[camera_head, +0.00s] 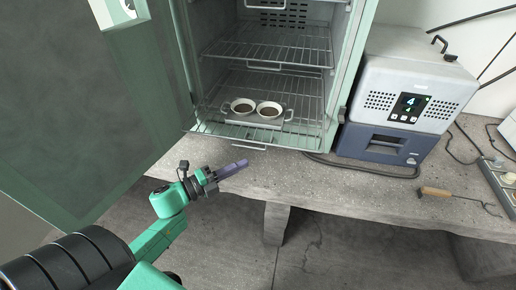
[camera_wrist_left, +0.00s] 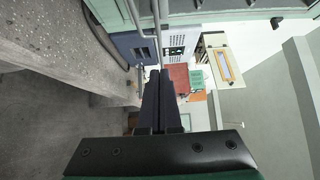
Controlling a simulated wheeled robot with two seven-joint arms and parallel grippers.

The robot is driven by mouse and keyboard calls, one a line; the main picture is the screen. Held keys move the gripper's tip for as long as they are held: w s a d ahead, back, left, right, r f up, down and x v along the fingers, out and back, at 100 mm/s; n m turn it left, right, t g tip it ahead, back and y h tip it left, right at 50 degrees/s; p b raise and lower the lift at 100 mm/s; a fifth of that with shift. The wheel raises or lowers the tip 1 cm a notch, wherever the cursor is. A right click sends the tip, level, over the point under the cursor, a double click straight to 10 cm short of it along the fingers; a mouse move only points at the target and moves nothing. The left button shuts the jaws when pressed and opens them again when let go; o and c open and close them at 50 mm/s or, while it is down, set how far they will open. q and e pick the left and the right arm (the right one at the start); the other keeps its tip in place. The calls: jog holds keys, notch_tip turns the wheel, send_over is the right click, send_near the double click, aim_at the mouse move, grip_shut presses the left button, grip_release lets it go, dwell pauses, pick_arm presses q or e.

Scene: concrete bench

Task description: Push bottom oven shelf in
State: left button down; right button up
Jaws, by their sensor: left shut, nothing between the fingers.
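The oven (camera_head: 341,75) stands open on the bench, its green door (camera_head: 80,110) swung out to the left. The bottom shelf (camera_head: 205,129) is a wire rack that sticks out past the oven's front, with a small wire handle (camera_head: 248,147) at its front edge. My left gripper (camera_head: 246,163) is shut and empty, just in front of and below the shelf's front edge; I cannot tell if it touches. In the left wrist view its closed fingers (camera_wrist_left: 160,76) point toward metal bars (camera_wrist_left: 134,14) at the top. My right gripper is out of view.
An upper rack (camera_head: 290,55) is above. A blue and white machine (camera_head: 400,100) stands right of the oven. A wooden-handled tool (camera_head: 436,192) lies on the bench (camera_head: 340,190).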

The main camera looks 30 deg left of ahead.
aim_at(267, 145)
pick_arm(q)
jog(key=w, duration=0.2)
jog(key=w+d+p, duration=0.1)
jog(key=w, duration=0.4)
jog(key=shift+w+d+p, duration=0.15)
jog(key=shift+d+p, duration=0.15)
jog(key=shift+p, duration=0.05)
jog(key=shift+w+a, duration=0.1)
jog(key=shift+w, duration=0.15)
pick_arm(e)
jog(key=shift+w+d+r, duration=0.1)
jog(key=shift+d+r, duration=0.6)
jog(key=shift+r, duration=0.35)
